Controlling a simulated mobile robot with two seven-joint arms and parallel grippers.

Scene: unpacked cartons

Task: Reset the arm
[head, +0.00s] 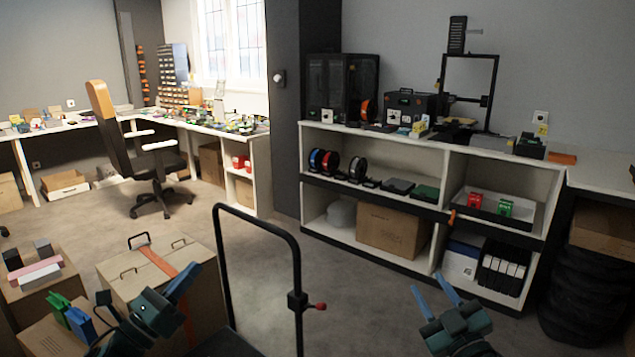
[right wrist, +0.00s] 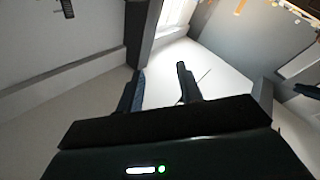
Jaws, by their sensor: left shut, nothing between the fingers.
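My left gripper (head: 184,281) is in the lower left of the head view, in front of a large cardboard carton (head: 128,276) with an orange strap. Its fingers are together and hold nothing. My right gripper (head: 430,288) is at the lower right of the middle, raised over the grey floor. Its two fingers are apart with nothing between them. The right wrist view also shows these spread fingers (right wrist: 160,85), pointing toward pale wall and window area, with no object between them.
A black cart handle (head: 298,262) with a red knob stands between my grippers. Smaller cartons (head: 40,290) with blocks on top are at far left. A white shelf unit (head: 400,143) with a 3D printer stands behind. An office chair (head: 157,160) is further back. Open floor lies between.

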